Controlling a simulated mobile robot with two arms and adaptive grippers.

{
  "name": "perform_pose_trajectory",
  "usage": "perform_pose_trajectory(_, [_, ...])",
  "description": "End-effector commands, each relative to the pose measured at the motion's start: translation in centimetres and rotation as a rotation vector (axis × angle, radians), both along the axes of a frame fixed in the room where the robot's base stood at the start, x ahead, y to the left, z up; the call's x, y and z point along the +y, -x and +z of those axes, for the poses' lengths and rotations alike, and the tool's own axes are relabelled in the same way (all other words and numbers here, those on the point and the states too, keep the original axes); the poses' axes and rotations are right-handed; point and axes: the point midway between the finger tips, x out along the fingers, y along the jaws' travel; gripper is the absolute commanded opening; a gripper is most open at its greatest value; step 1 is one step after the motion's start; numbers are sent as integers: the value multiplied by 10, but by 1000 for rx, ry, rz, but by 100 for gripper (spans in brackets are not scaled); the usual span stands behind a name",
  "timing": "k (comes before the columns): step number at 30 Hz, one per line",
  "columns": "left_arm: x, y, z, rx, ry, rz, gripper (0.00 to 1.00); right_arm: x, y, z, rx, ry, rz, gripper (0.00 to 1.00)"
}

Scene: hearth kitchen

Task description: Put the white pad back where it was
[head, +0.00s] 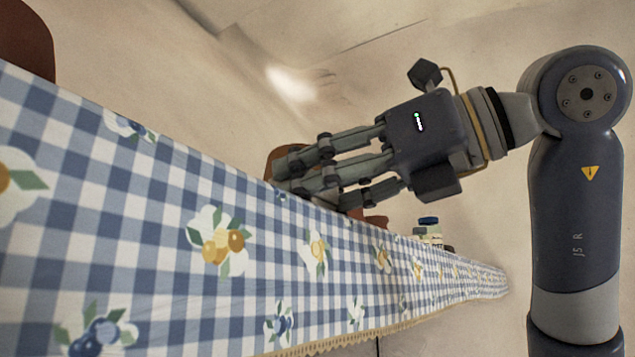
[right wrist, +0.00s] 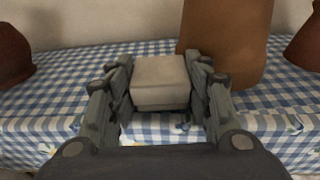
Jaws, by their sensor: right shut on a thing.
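The white pad (right wrist: 160,82) shows in the right wrist view as a pale, thick block between the fingers of my right gripper (right wrist: 164,68). The gripper is shut on it, with fingers along its left and right sides. Whether the pad touches the cloth beneath cannot be told. In the head view, my right gripper (head: 288,172) is at the edge of the cloth-covered surface, and the pad is hidden there. My left gripper is not in view.
A blue-and-white checked cloth (right wrist: 75,75) covers the surface. A tall brown vessel (right wrist: 230,40) stands just behind the pad. Dark brown vessels stand at the far left (right wrist: 12,55) and far right (right wrist: 306,45). The head view shows a blue-lidded jar (head: 429,226) past the gripper.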

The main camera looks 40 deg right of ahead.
Motion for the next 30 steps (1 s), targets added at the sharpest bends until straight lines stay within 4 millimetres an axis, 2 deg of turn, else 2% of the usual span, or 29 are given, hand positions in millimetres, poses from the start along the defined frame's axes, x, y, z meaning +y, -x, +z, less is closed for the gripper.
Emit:
perform_pose_trajectory(8, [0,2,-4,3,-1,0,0,0,0,-5,0,0,0,20])
perform_pose_trajectory(9, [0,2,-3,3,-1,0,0,0,0,-4,0,0,0,51])
perform_pose_trajectory(11, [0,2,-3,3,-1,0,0,0,0,-4,0,0,0,64])
perform_pose_trajectory(12, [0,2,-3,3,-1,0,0,0,0,-4,0,0,0,66])
perform_pose_trajectory(25, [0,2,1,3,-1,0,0,0,1,3,-1,0,0,66])
perform_pose_trajectory(30, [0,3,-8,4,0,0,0,-12,30,4,-4,0,-1,66])
